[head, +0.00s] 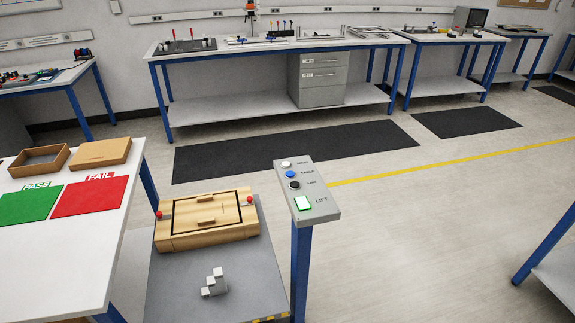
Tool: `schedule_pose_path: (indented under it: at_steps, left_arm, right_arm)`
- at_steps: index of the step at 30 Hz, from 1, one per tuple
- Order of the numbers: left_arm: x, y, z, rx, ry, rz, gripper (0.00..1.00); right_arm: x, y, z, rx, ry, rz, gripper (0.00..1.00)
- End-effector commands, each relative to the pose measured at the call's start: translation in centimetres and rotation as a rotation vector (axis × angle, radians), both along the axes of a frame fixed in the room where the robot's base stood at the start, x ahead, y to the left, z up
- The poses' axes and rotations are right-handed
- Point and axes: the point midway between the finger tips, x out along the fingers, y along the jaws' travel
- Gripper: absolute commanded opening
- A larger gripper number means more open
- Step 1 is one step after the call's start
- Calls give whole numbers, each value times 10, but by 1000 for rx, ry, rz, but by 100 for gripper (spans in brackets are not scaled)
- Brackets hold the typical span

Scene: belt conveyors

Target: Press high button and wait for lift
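The control panel (307,192) is a grey slanted box on a blue post right of the lift. Its top button (286,164) is white, and its small label appears to read HIGH. Below it are a blue button (290,174) and a black button (294,185). Neither of my grippers is in view.
A white table (60,252) at left holds a green PASS mat (30,204), a red FAIL mat (90,196) and cardboard trays (100,153). Workbenches (230,108) line the back wall. Open floor with a yellow line (450,163) lies right of the panel.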

Motion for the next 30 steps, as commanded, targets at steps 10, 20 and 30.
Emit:
schedule_pose_path:
  at_steps: [10, 20, 30]
  left_arm:
    - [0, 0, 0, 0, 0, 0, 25]
    - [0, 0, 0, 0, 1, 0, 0]
    - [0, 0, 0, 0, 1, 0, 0]
  right_arm:
    - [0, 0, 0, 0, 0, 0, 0]
    - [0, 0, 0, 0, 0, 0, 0]
    - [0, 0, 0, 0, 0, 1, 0]
